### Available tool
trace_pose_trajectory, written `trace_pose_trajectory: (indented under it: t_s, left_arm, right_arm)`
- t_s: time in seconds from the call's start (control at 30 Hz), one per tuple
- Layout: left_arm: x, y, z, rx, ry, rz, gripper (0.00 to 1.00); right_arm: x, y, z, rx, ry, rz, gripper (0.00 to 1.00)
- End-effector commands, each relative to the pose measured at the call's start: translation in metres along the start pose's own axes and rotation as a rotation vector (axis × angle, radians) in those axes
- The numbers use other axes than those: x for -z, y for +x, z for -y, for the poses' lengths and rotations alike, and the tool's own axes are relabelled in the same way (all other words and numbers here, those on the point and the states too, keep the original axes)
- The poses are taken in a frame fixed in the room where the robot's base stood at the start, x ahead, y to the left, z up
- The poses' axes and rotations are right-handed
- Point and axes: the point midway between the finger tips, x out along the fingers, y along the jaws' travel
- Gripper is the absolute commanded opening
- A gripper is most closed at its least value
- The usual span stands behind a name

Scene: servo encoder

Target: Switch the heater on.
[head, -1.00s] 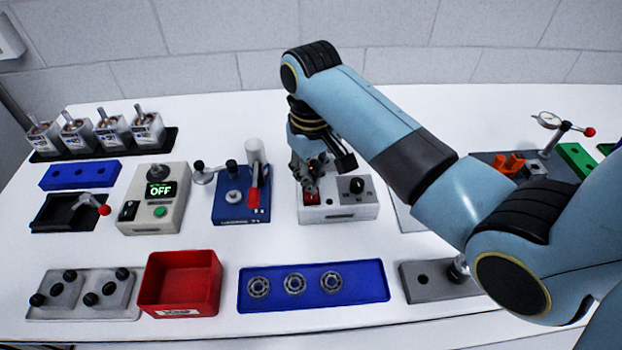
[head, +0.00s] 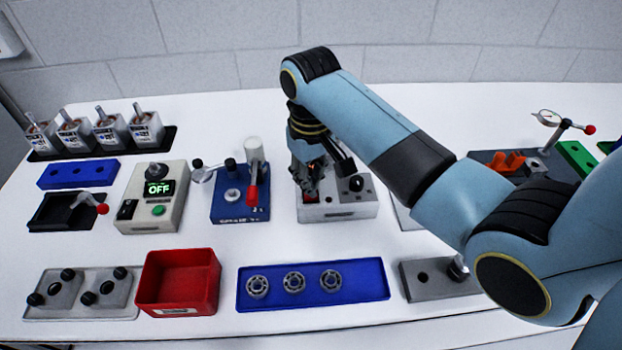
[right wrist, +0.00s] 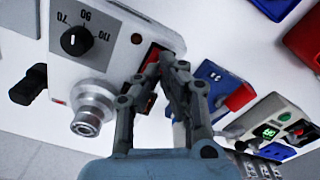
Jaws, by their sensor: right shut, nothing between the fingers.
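The heater is a light grey box (head: 340,211) with a black dial (head: 357,184), right of centre in the head view. In the right wrist view the heater (right wrist: 110,45) shows its dial (right wrist: 75,40) with printed numbers, a small red spot and a metal cylinder. A red rocker switch (right wrist: 150,60) sits at its edge, partly hidden by my fingers. My right gripper (head: 309,194) is shut and empty over the heater's left part. Its fingertips (right wrist: 168,62) are right beside the switch; I cannot tell whether they touch it. My left gripper is not in view.
A blue fixture with a red-handled lever (head: 252,192) stands close left of the heater. A control box (head: 152,205) reading OFF stands further left. A blue tray (head: 313,299) with bearings and a red bin (head: 180,282) lie in front. Bare table separates these rows.

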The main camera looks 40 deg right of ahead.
Motion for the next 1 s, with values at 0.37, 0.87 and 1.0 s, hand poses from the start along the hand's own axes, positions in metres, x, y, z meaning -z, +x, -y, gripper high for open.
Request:
trace_pose_trajectory:
  t_s: [0.37, 0.87, 1.0]
  left_arm:
    - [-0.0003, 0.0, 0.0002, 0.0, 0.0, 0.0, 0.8]
    - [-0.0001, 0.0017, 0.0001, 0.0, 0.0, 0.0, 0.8]
    - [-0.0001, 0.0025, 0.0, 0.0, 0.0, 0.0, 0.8]
  right_arm:
    - [0.0, 0.0, -0.0001, 0.0, 0.0, 0.0, 0.0]
    - [0.0, 0.0037, -0.0001, 0.0, 0.0, 0.0, 0.0]
    - [0.0001, 0.0058, 0.0, 0.0, 0.0, 0.0, 0.0]
